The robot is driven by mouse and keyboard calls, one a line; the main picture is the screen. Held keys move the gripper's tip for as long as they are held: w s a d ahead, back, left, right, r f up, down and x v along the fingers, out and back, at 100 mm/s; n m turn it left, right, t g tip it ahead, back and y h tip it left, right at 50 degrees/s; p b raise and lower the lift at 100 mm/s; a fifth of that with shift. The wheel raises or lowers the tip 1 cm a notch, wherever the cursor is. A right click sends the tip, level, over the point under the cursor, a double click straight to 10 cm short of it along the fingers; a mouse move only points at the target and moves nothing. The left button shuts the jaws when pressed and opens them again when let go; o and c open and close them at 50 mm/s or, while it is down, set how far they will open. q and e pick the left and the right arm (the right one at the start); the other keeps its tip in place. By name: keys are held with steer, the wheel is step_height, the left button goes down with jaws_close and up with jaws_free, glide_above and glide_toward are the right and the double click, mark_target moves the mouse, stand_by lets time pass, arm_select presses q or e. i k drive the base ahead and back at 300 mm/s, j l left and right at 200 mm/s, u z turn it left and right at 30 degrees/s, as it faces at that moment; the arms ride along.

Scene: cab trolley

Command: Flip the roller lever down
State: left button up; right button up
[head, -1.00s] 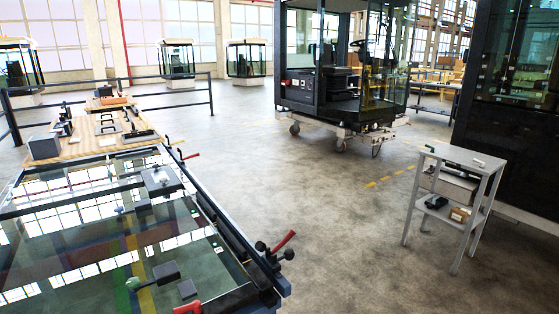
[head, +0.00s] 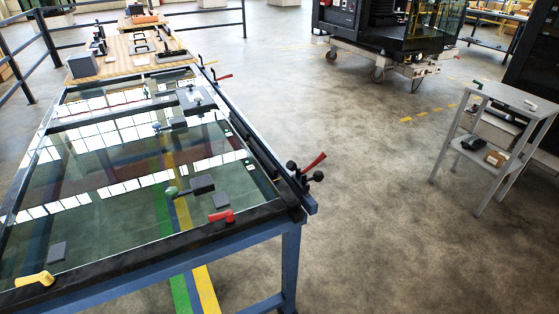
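A red-handled lever (head: 314,163) sticks up and outward from the near right corner of the glass-topped table (head: 258,228), beside black knobs (head: 293,168). A second, smaller red-handled lever (head: 222,77) juts out from the far right side of the same table. A red handle (head: 222,216) and a yellow handle (head: 35,279) lie along the near edge. No label shows which one is the roller lever. Neither of my grippers is in view.
Dark blocks and a green knob (head: 171,191) sit on the glass. A wooden bench (head: 125,45) with tools stands beyond. A wheeled cab (head: 385,30) is at the back, a grey side cart (head: 490,115) at right. Open floor (head: 375,190) lies between table and cart.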

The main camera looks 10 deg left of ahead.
mark_target(313, 164)
steer(key=l+u, duration=0.4)
steer(key=l, duration=0.4)
steer(key=l+u, duration=0.35)
steer(key=l, duration=0.45)
steer(key=k+l+u, duration=0.1)
steer(key=l+u, duration=0.3)
steer(key=l, duration=0.4)
